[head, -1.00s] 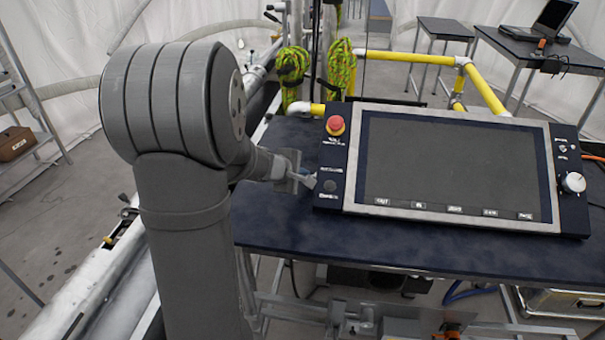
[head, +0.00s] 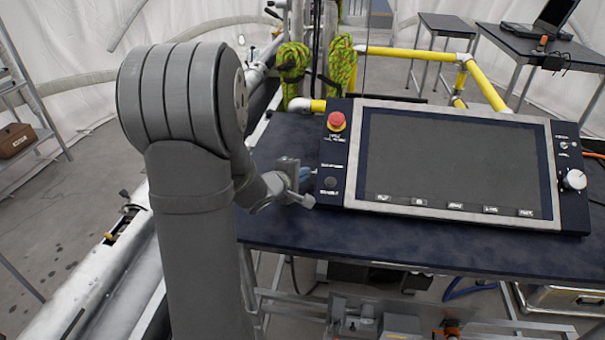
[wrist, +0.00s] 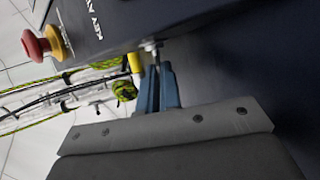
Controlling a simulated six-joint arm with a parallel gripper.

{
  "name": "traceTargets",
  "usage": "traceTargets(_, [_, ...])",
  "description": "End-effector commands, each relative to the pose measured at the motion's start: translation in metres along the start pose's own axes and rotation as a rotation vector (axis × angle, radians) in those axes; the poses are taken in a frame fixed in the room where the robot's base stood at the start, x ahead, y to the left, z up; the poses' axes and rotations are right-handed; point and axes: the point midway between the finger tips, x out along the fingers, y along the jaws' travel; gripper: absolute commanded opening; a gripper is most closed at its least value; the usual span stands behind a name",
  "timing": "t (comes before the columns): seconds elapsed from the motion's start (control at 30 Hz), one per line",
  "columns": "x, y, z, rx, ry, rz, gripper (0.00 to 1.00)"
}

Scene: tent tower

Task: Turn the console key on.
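The console (head: 455,150) stands on the dark table, with a large dark screen and a red stop button (head: 336,121) at its upper left. The console key (wrist: 151,46) shows in the wrist view as a small metal piece at the console's edge, beside the lettering that starts "KEY". My gripper (wrist: 158,68) has its blue fingers close together, with the metal of the key at and between their tips. They look shut on it, though the contact itself is small. In the head view my gripper (head: 306,188) is at the console's lower left edge, and the key cannot be made out.
The dark table top (head: 400,245) is clear in front of the console. A white knob (head: 573,180) is on the console's right side. Yellow pipes (head: 425,55) and green rope bundles (head: 341,75) stand behind. A laptop (head: 548,20) is on a far table.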

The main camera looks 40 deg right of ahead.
Motion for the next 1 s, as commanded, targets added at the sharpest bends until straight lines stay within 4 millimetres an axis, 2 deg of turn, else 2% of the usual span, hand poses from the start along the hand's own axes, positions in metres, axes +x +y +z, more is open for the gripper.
traceTargets(0.47, [0.0003, -0.0014, 0.0022, 0.005, -0.005, 0.006, 0.0])
traceTargets(0.6, [0.0002, -0.0013, 0.0019, 0.005, -0.005, 0.006, 0.26])
traceTargets(0.87, [0.0, -0.0007, 0.0011, 0.004, -0.003, 0.007, 0.26])
traceTargets(1.0, [-0.0064, -0.0005, 0.0006, 0.004, -0.001, 0.008, 0.26])
